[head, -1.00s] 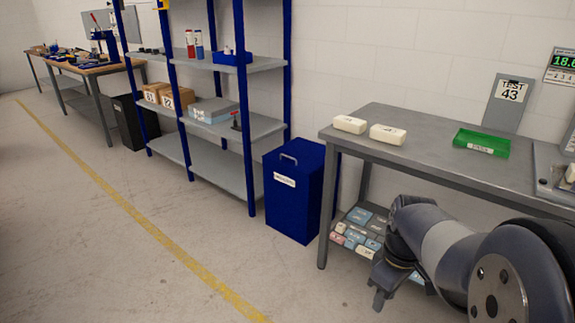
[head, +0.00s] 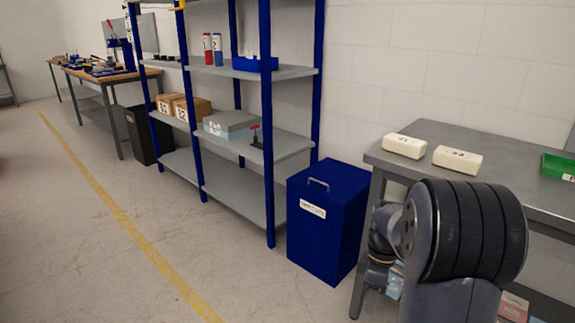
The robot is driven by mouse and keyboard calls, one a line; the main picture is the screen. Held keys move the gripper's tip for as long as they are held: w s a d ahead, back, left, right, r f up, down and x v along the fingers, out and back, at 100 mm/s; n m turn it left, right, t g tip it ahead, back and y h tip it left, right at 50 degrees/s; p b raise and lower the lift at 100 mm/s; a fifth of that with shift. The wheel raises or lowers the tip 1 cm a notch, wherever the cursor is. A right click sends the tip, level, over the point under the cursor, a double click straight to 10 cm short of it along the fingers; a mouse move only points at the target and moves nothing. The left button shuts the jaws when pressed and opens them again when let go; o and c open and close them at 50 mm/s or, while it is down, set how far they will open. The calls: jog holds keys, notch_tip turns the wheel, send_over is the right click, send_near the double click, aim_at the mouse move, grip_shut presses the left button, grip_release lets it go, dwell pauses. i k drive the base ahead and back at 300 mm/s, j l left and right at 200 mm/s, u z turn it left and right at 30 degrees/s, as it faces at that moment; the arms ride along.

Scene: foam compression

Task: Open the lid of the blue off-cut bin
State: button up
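The blue off-cut bin (head: 327,222) stands on the floor between the shelving rack and the grey workbench. Its lid (head: 335,178) is shut, with a grey handle (head: 318,184) at the front left edge of the top. A white label is on the front face. My arm shows at the lower right, in front of the workbench and to the right of the bin. My gripper's fingers cannot be made out; the arm's own links hide them or they are out of the picture.
The grey workbench (head: 490,190) is close on the right, with two cream foam blocks (head: 430,152) and a green tray (head: 559,167) on top. The blue-posted shelving rack (head: 240,198) stands left of the bin. The floor in front of the bin is clear, with a yellow line (head: 118,212).

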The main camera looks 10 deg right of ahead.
aim_at(339, 182)
jog(key=i+j+z, duration=0.1)
jog(key=i, duration=0.6)
jog(key=i+j, duration=0.1)
jog(key=i, duration=0.6)
jog(key=i+j+z, duration=0.15)
jog(key=i, duration=0.6)
jog(key=i+j+z, duration=0.15)
jog(key=i, duration=0.2)
jog(key=i+j+z, duration=0.15)
jog(key=i, duration=0.15)
